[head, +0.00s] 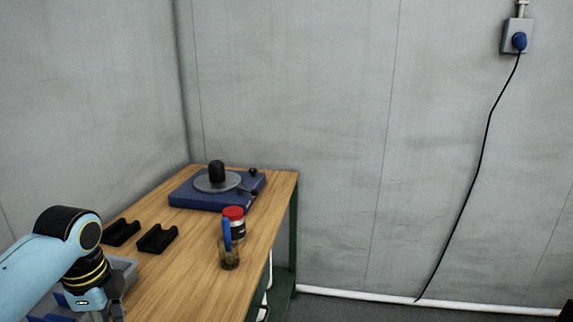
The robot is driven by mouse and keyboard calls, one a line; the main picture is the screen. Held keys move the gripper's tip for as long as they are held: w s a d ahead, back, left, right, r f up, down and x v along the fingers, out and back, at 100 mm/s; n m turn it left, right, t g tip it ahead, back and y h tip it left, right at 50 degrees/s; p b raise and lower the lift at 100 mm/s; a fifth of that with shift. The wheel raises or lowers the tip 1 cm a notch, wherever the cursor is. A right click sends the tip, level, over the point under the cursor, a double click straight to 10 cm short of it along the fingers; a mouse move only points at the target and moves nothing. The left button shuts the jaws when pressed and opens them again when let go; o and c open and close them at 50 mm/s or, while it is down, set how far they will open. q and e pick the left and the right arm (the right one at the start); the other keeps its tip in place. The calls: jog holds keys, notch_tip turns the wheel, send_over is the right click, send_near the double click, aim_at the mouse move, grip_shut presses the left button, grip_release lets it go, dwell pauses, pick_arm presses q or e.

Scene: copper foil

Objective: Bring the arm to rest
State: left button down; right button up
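My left arm comes in from the left edge, with its wrist bent down over the near end of the wooden workbench (190,268). My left gripper (112,305) points down beside a grey tray (124,265) and is cut off by the bottom edge. Its fingertips are out of sight, so I cannot tell whether it is open or shut, or whether it holds anything. My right gripper cannot be made out.
Two black cradles (157,238) lie on the bench. Behind them is a blue turntable device (205,190). A cable (484,150) hangs from a wall socket.

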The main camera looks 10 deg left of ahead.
pick_arm(q)
jog(key=s+d+r+n+t, duration=0.1)
jog(key=s+d+r+n, duration=0.25)
jog(key=s, duration=0.35)
jog(key=s+d+r+n+t, duration=0.1)
jog(key=s+d+r+n, duration=0.15)
jog(key=s+n, duration=0.3)
jog(key=s+d+r+n+t, duration=0.1)
jog(key=s+d+r+n, duration=0.2)
jog(key=s, duration=0.4)
notch_tip(320, 180, down, 35)
jog(key=s+a+n+g+b, duration=0.2)
jog(key=b, duration=0.7)
jog(key=s+f+b, duration=0.4)
jog(key=s+f, duration=0.5)
jog(key=f, duration=0.3)
jog(key=s+a+f+b, duration=0.1)
jog(key=s+f+b, duration=0.3)
jog(key=s+f, duration=0.6)
notch_tip(320, 180, down, 3)
jog(key=shift+f+g, duration=0.2)
jog(key=shift+g, duration=0.2)
jog(key=shift+s+a, duration=0.15)
jog(key=shift+s, duration=0.1)
